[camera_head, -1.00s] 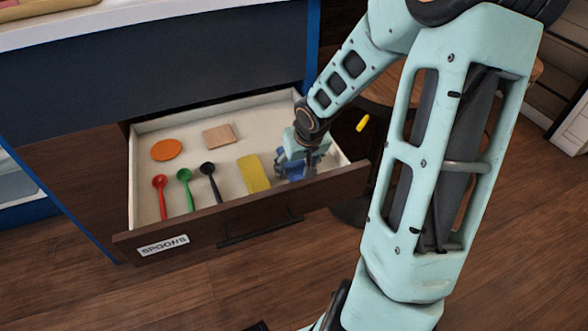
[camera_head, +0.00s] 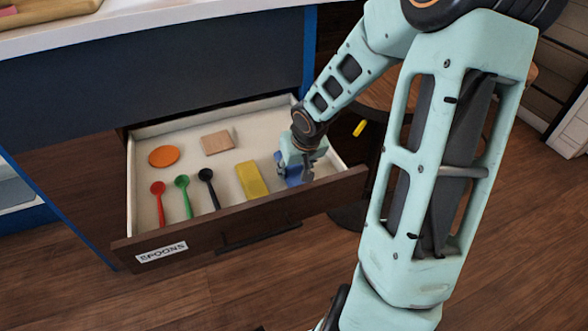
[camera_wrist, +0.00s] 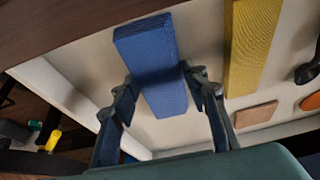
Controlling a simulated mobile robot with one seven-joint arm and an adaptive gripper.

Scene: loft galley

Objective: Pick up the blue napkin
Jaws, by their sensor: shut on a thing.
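The blue napkin (camera_wrist: 150,60) is a folded blue block in the open drawer. In the wrist view it sits between the two fingers of my gripper (camera_wrist: 158,92), which are shut on it. In the head view my gripper (camera_head: 300,165) points down into the right end of the drawer, and the blue napkin (camera_head: 293,178) shows only partly beneath it. I cannot tell whether the napkin is clear of the drawer floor.
The drawer (camera_head: 300,202), labelled SPOONS, also holds a yellow folded cloth (camera_head: 252,180), red (camera_head: 159,200), green (camera_head: 184,193) and black spoons (camera_head: 208,186), an orange disc (camera_head: 164,156) and a wooden square (camera_head: 218,142). Its front and right walls are close to my gripper.

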